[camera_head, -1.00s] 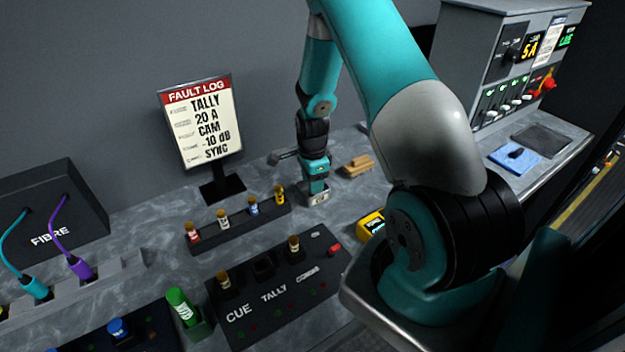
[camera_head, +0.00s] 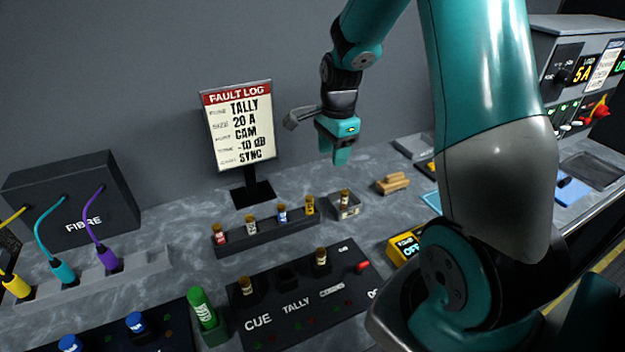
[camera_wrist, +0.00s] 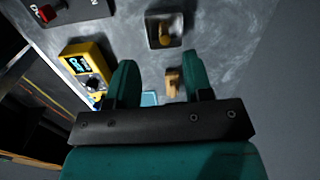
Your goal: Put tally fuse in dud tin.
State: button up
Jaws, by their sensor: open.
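A fuse with a brown cap (camera_head: 344,196) is inside the small grey tin (camera_head: 355,211) on the bench. The wrist view also shows the fuse (camera_wrist: 165,34) within the tin's (camera_wrist: 150,34) walls; whether it stands or leans I cannot tell. My gripper (camera_head: 340,158) hangs above the bench, just over and behind the tin, apart from it. In the wrist view my gripper (camera_wrist: 160,78) has its fingers spread with nothing held between them. The CUE/TALLY/COMMS panel (camera_head: 318,301) has an empty socket (camera_head: 287,279) above TALLY, with fuses in the sockets on either side.
A rack (camera_head: 265,235) of several fuses stands left of the tin. A wooden block (camera_head: 392,184) lies to its right, and a yellow meter (camera_head: 403,247) is in front. The fault log sign (camera_head: 238,125) stands behind the rack. My upper arm covers much of the right side.

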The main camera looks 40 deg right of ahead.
jog(key=s+a+r+n+y, duration=0.1)
jog(key=s+a+r+n, duration=0.1)
jog(key=a+r+n, duration=0.4)
jog(key=s+a+r+n, duration=0.1)
jog(key=a+n, duration=0.3)
jog(key=a, duration=0.5)
jog(key=s+a+r+n+y, duration=0.1)
jog(key=s+a+r+n, duration=0.2)
jog(key=s+a+n, duration=0.4)
jog(key=s+a+r+n+y, duration=0.1)
jog(key=s+a+r+n, duration=0.1)
jog(key=s+a+n, duration=0.5)
jog(key=s+n, duration=0.3)
jog(key=shift+r+y, duration=0.4)
